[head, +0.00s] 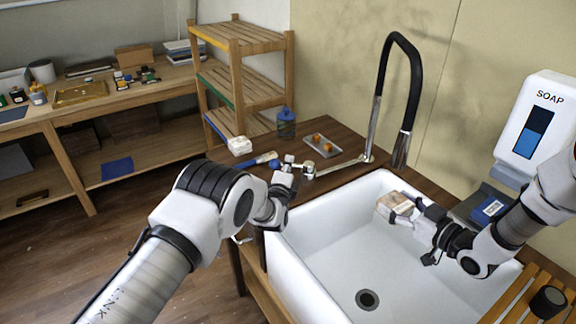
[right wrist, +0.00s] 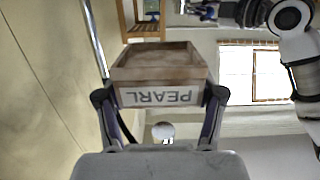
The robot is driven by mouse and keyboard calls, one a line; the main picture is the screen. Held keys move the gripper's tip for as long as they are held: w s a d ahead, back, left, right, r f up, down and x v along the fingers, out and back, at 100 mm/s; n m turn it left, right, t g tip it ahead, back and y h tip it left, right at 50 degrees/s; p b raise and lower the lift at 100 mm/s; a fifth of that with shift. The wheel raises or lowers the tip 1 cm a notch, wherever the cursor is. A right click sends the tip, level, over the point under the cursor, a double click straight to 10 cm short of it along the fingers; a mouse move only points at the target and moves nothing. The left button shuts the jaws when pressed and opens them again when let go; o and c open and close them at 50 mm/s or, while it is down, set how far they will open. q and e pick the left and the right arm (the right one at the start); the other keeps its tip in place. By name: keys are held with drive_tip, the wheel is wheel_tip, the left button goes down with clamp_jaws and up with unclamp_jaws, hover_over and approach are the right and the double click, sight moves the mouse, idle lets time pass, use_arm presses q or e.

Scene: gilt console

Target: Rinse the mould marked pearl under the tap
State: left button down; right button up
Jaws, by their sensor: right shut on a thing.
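The wooden mould (head: 392,203) is held over the white sink (head: 330,262), below the end of the black tap spout (head: 401,150) in the head view. In the right wrist view the mould (right wrist: 158,74) shows its PEARL label, upside down. My right gripper (head: 408,214) is shut on it, one finger on each side. No water shows at the spout. My left gripper (head: 283,184) is by the sink's back left corner, close to the metal tap fittings (head: 310,170). Its fingers are small and partly hidden, so I cannot tell contact or opening.
A soap dispenser (head: 536,125) hangs on the wall at right, above a dark blue labelled box (head: 488,210). A small tray with orange pieces (head: 322,143) and a blue bottle (head: 286,122) stand behind the fittings. A slatted rack (head: 535,290) is at front right. The sink's basin is clear.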

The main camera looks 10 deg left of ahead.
use_arm(q)
drive_tip(key=shift+s+d+n+y, duration=0.2)
drive_tip(key=shift+s+n+y, duration=0.25)
drive_tip(key=shift+y, duration=0.35)
drive_tip(key=shift+s+n+y, duration=0.15)
drive_tip(key=shift+n+y, duration=0.5)
drive_tip(key=shift+y, duration=0.35)
drive_tip(key=c, duration=1.2)
unclamp_jaws()
drive_tip(key=shift+o, duration=0.2)
